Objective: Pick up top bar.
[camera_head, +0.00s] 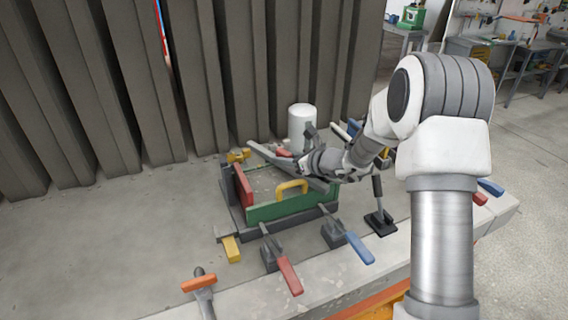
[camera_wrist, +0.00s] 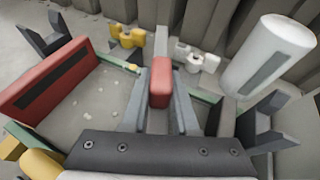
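The top bar seems to be the green far side of the mould (camera_wrist: 208,97). It shows as a green strip in the wrist view, mostly hidden behind my fingers. My gripper (camera_wrist: 165,85) is over the mould, its two grey fingers apart. A red upright handle (camera_wrist: 160,88) shows between them; I cannot tell whether they touch it. In the head view my wrist and gripper hide most of the mould's far side. The red left bar (camera_head: 243,187) and the green near bar (camera_head: 285,207) with its yellow handle (camera_head: 292,188) stand in place on the mould.
A white cylinder (camera_head: 301,126) stands behind the mould, to the right in the wrist view (camera_wrist: 268,55). Toggle clamps with red (camera_head: 289,276) and blue (camera_head: 359,248) handles stand along the near side. A hammer (camera_head: 199,281) lies at the front. Grey corrugated wall closes the back.

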